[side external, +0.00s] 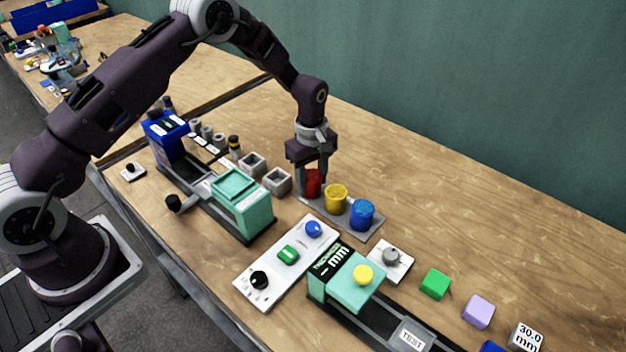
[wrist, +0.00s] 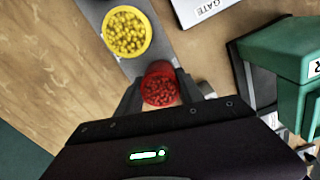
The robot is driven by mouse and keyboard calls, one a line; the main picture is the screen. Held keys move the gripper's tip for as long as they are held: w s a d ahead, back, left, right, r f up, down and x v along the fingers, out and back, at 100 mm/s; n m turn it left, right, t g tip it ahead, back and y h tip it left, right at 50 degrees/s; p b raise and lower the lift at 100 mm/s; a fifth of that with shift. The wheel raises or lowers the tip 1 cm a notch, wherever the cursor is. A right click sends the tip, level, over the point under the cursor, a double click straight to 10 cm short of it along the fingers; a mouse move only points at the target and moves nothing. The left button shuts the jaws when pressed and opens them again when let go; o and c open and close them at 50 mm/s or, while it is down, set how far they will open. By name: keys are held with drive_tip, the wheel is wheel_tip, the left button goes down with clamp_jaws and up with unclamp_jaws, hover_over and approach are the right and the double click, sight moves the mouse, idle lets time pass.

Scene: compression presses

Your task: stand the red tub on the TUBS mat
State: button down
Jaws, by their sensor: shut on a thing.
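The red tub (side external: 313,184) is between the fingers of my gripper (side external: 314,174), which is shut on it. It is upright at the left end of a grey strip mat (side external: 343,220); I cannot tell whether its base touches the mat. In the wrist view the red tub (wrist: 160,88) shows red pellets inside, with a finger on each side. The yellow tub (side external: 336,198) and the blue tub (side external: 362,214) stand in a row on the same mat, to the right of the red one. No lettering on the mat is readable.
A teal and blue press (side external: 243,205) and two grey open boxes (side external: 277,181) lie left of the mat. A white control panel (side external: 288,262) and a second teal press (side external: 345,283) are in front. The wooden bench behind the tubs is clear (side external: 440,180).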

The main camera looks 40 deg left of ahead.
drive_tip(key=shift+f, duration=0.1)
drive_tip(key=shift+f, duration=0.15)
drive_tip(key=c, duration=0.7)
unclamp_jaws()
drive_tip(key=shift+c, duration=0.2)
